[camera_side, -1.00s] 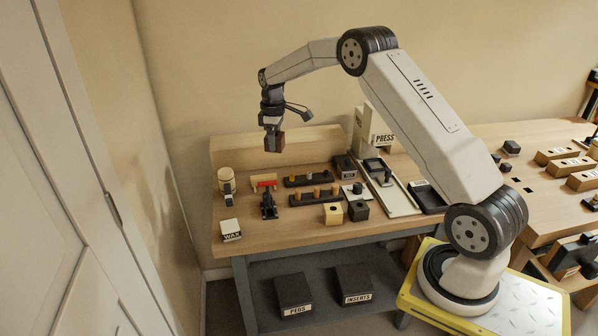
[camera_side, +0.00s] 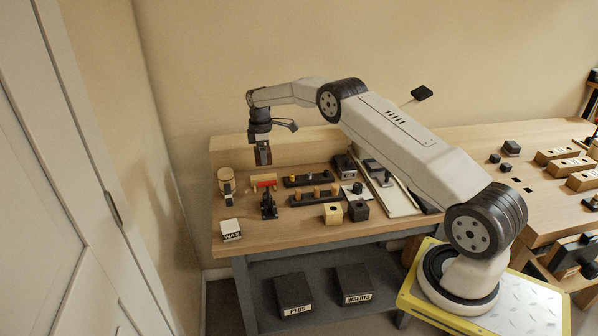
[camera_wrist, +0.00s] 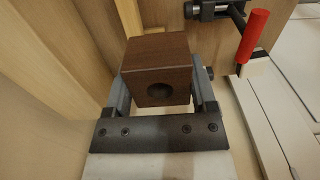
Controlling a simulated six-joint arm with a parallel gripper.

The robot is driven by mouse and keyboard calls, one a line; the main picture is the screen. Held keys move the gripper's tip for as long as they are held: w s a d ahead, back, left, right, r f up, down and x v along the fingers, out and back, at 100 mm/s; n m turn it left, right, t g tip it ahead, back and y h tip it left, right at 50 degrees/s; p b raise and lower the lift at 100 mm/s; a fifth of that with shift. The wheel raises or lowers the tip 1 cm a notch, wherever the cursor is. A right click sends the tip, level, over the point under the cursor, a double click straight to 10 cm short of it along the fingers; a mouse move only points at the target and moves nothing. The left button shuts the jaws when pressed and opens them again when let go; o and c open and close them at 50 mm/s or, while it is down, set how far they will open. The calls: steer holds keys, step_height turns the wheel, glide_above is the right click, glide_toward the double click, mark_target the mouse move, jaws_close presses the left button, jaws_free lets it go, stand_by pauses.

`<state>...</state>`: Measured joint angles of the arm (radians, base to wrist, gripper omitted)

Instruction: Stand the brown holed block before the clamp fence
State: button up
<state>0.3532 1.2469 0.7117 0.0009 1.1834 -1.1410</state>
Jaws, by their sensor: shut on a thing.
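My gripper (camera_side: 262,163) is shut on the brown holed block (camera_wrist: 157,72) and holds it in the air above the back left of the bench. In the wrist view the block sits between both fingers (camera_wrist: 162,95), with a round dark hole facing the camera. The clamp fence (camera_side: 258,178) is a low light-wood piece, below the gripper in the side view and partly hidden by the clamp. The red handle also shows at upper right in the wrist view (camera_wrist: 252,36).
A pale round container (camera_side: 226,174) stands left of the fence, and a WAX box (camera_side: 230,230) at the front left. Dark peg racks (camera_side: 314,196), a light holed block (camera_side: 333,213) and a dark one (camera_side: 358,210) stand to the right.

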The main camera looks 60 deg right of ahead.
steer(key=shift+f, duration=2)
steer(key=shift+f, duration=0.1)
steer(key=shift+f, duration=2.95)
